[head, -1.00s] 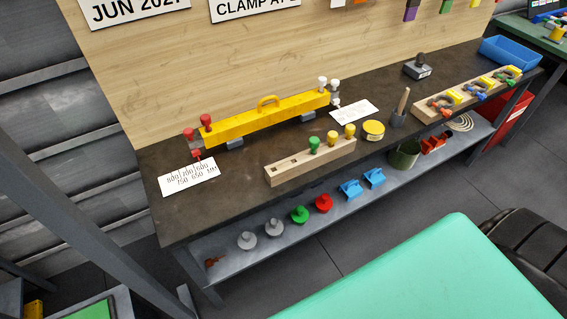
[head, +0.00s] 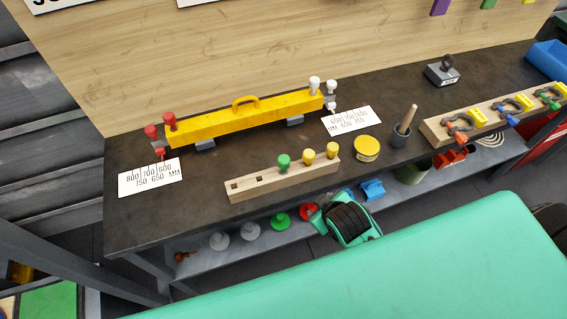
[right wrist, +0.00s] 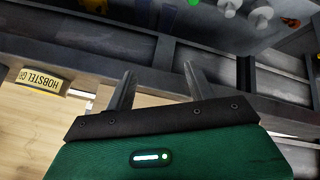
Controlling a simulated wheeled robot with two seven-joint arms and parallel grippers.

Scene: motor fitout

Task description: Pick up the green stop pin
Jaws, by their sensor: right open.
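The green stop pin (head: 284,162) stands upright in a light wooden block (head: 255,189) on the dark bench, left of two yellow pins (head: 308,157). Two holes at the block's left end look empty. My right gripper (head: 347,222) shows in the head view in front of the bench's front edge, below and to the right of the green pin and apart from it; its fingers are hard to make out there. In the right wrist view its two fingers (right wrist: 160,82) are spread with nothing between them. My left gripper is not in view.
A yellow bar gauge (head: 240,117) with red and white knobs lies behind the block. A yellow tin (head: 367,148), a grey cup (head: 400,136) and a clamp rack (head: 437,130) stand to the right. The lower shelf (head: 262,236) holds several knobs.

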